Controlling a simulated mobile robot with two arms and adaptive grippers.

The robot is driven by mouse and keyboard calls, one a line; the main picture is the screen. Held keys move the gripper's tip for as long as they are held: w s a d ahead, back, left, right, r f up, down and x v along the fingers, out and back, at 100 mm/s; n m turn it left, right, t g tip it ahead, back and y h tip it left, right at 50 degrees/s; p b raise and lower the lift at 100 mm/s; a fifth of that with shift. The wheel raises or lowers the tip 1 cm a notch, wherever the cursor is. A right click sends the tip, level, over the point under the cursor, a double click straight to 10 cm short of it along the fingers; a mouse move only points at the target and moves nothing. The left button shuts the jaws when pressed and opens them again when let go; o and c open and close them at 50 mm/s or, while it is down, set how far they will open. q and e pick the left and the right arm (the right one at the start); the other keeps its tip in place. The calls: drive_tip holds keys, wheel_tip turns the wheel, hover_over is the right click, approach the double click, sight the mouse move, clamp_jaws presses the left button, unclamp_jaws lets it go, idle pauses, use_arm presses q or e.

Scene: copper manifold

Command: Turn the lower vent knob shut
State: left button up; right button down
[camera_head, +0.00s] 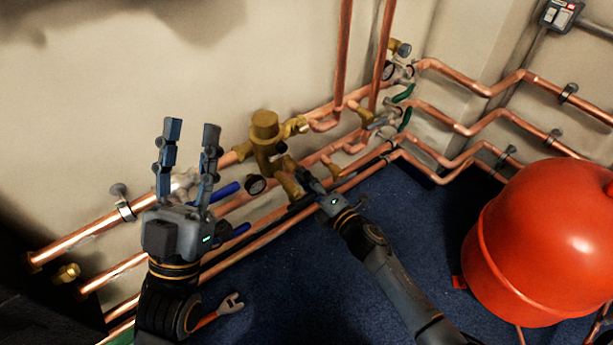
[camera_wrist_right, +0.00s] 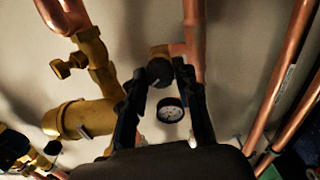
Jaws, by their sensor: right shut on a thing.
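The lower vent knob (camera_wrist_right: 159,73) is a dark round cap on a brass fitting in the right wrist view. My right gripper (camera_wrist_right: 160,80) is shut on it, one dark finger on each side. In the head view my right gripper (camera_head: 308,180) reaches in from the lower right to the lower pipes, just right of the brass valve body (camera_head: 266,142); its fingers hide the knob there. My left gripper (camera_head: 191,130) is open and empty, fingers pointing up, in front of the pipes at the left.
A round gauge (camera_head: 256,185) sits below the brass body; a gauge also shows in the right wrist view (camera_wrist_right: 171,110). Copper pipes (camera_head: 85,236) run along the wall. A red tank (camera_head: 550,235) stands at the right. A wrench (camera_head: 231,303) lies on the blue floor (camera_head: 290,285).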

use_arm(q)
drive_tip(key=w+a+f+g+y+p, duration=0.1)
drive_tip(key=w+f+g+y+p, duration=0.2)
drive_tip(key=f+g, duration=0.7)
drive_tip(key=shift+w+f+g+p, duration=0.35)
drive_tip(key=shift+w+f, duration=0.25)
drive_tip(key=shift+f, duration=2.4)
use_arm(e)
drive_tip(key=shift+m, duration=4.4)
use_arm(q)
drive_tip(key=shift+a, duration=0.1)
use_arm(e)
drive_tip(key=c, duration=1)
unclamp_jaws()
